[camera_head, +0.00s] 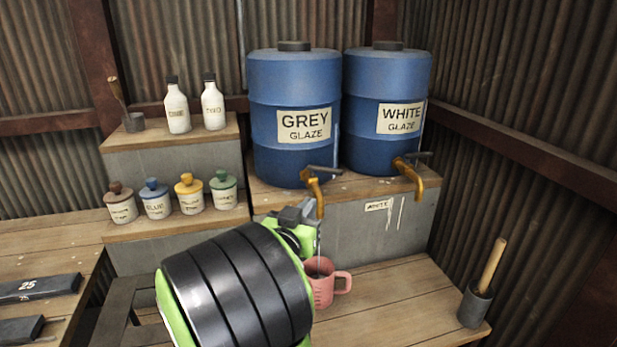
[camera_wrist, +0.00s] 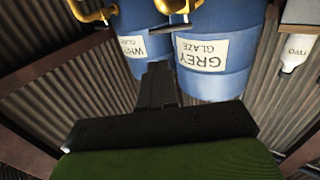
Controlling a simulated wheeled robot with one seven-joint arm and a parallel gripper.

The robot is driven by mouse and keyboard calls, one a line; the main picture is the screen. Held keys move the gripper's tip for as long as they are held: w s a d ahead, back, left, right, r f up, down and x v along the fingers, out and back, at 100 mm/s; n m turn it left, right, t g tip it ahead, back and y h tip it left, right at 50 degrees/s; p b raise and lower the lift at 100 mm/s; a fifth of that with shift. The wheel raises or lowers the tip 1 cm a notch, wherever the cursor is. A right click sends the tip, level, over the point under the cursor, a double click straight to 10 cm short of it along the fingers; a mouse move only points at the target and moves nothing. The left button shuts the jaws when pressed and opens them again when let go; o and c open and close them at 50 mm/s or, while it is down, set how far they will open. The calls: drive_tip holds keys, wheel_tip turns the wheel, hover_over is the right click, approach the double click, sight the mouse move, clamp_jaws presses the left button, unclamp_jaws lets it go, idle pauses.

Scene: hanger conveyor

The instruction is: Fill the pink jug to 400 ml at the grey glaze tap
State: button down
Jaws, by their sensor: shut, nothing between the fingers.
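The pink jug (camera_head: 322,291) stands upright on the lower wooden shelf, handle to the right, below the grey glaze tap (camera_head: 316,195). A thin grey streak (camera_head: 319,243), which looks like running glaze, drops from the spout into the jug. The level inside and any marks are too small to read. The blue grey-glaze barrel (camera_head: 293,90) sits above. My gripper (camera_head: 303,208) is beside the tap spout, just left of it; I cannot tell if they touch. In the wrist view my gripper (camera_wrist: 157,70) is shut and empty, with a tap (camera_wrist: 172,8) near the top edge.
The white-glaze barrel (camera_head: 386,130) and its tap (camera_head: 410,176) are to the right. Lidded pots (camera_head: 190,195) and white bottles (camera_head: 177,110) stand on steps at left. A grey holder with a wooden handle (camera_head: 474,306) stands at the lower right. Bare shelf lies right of the jug.

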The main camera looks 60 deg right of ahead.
sight(332, 173)
drive_tip(key=d+p, duration=0.1)
drive_tip(key=d, duration=0.3)
drive_tip(key=w+d+p, duration=0.1)
drive_tip(key=d+p, duration=0.1)
drive_tip(key=d, duration=0.3)
drive_tip(key=w+d+p, duration=0.1)
drive_tip(key=d, duration=0.4)
drive_tip(key=shift+a, duration=0.1)
